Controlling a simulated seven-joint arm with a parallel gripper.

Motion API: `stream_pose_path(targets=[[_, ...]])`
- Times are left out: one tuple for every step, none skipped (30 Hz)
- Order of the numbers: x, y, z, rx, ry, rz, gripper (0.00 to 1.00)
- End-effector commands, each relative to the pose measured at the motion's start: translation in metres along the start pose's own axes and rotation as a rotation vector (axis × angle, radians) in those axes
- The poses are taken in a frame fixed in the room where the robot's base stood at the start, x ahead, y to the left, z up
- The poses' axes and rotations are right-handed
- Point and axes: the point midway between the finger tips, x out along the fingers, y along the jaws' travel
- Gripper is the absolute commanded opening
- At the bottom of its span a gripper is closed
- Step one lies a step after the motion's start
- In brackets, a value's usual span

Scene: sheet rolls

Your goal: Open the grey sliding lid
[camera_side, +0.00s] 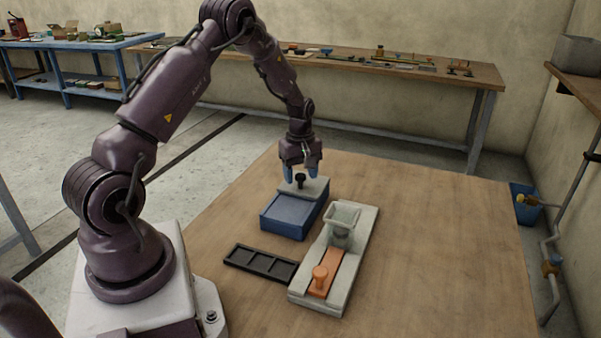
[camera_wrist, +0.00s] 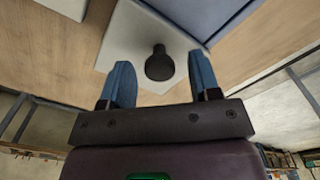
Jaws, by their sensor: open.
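The grey sliding lid (camera_side: 314,189) lies across the far end of a blue box (camera_side: 283,223); a black knob (camera_side: 300,181) stands up from it. In the side view the near part of the box top shows a grey-blue surface. My gripper (camera_side: 301,174) is above the lid, pointing down, with blue fingertips on either side of the knob. In the wrist view my gripper (camera_wrist: 162,80) is open, and the knob (camera_wrist: 159,64) stands between the fingers with gaps on both sides. The light grey lid (camera_wrist: 130,45) is beneath it, beside the blue box (camera_wrist: 205,15).
A black compartment tray (camera_side: 260,263) lies in front of the box. A grey fixture (camera_side: 350,262) with an orange slide and knob (camera_side: 320,278) and a hopper (camera_side: 341,222) stands to the right. The wooden table (camera_side: 440,250) is clear farther right.

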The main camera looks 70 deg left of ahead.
Motion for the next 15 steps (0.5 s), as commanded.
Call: stream_pose_path(targets=[[0.0006,0.0001,-0.0001,0.0,0.0,0.001,0.57],[0.0007,0.0002,-0.0002,0.0,0.0,0.001,0.57],[0.0006,0.0002,-0.0002,0.0,0.001,0.001,0.57],[0.0006,0.0002,-0.0002,0.0,0.001,0.001,0.57],[0.0005,0.0003,-0.0002,0.0,0.001,0.001,0.57],[0.0005,0.0002,-0.0002,0.0,0.001,0.001,0.57],[0.0004,0.0003,-0.0001,0.0,0.001,0.001,0.57],[0.0004,0.0003,-0.0002,0.0,0.0,0.001,0.5],[0.0003,0.0003,-0.0002,0.0,0.001,0.001,0.41],[0.0003,0.0003,-0.0001,0.0,0.001,0.001,0.34],[0.0003,0.0003,-0.0001,0.0,0.0,0.001,0.27],[0.0003,0.0003,-0.0001,0.0,0.0,0.001,0.18],[0.0002,0.0003,-0.0001,0.0,0.0,0.001,0.11],[0.0002,0.0003,-0.0001,0.0,0.0,0.001,0.04],[0.0002,0.0002,-0.0001,0.0,0.0,0.001,0.0]])
